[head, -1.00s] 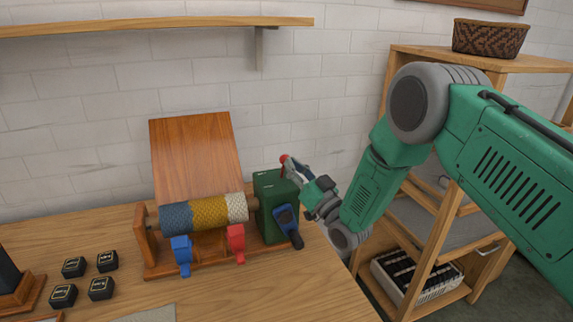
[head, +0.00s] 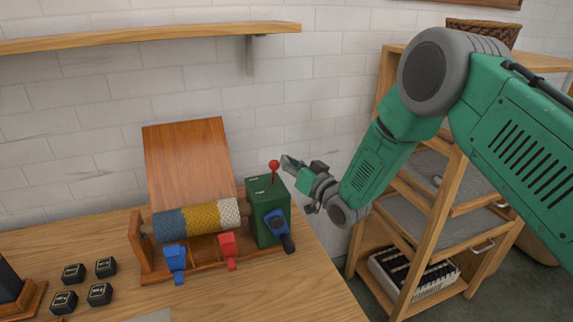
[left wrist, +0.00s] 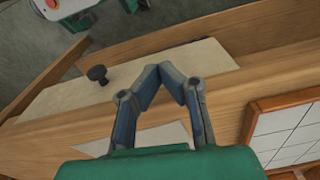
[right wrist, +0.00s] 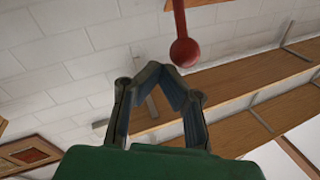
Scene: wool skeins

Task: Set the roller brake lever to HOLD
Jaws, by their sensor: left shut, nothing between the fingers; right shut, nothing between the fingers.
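The roller brake lever (head: 274,170) is a red-knobbed stick on top of the green box (head: 267,205) at the right end of the wool roller (head: 200,217). It stands close to upright. My right gripper (head: 285,162) is shut and empty, just right of the red knob and apart from it. In the right wrist view the red knob (right wrist: 184,52) hangs beyond the shut fingertips (right wrist: 168,70). The HOLD marking cannot be read. My left gripper shows only in the left wrist view (left wrist: 168,72), shut and empty above the table.
A blue-handled crank (head: 278,228) is on the green box's front. A blue clip (head: 175,260) and a red clip (head: 228,248) sit before the roller. Several small black boxes (head: 73,273) lie at left. A wooden shelf rack (head: 405,245) stands at right.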

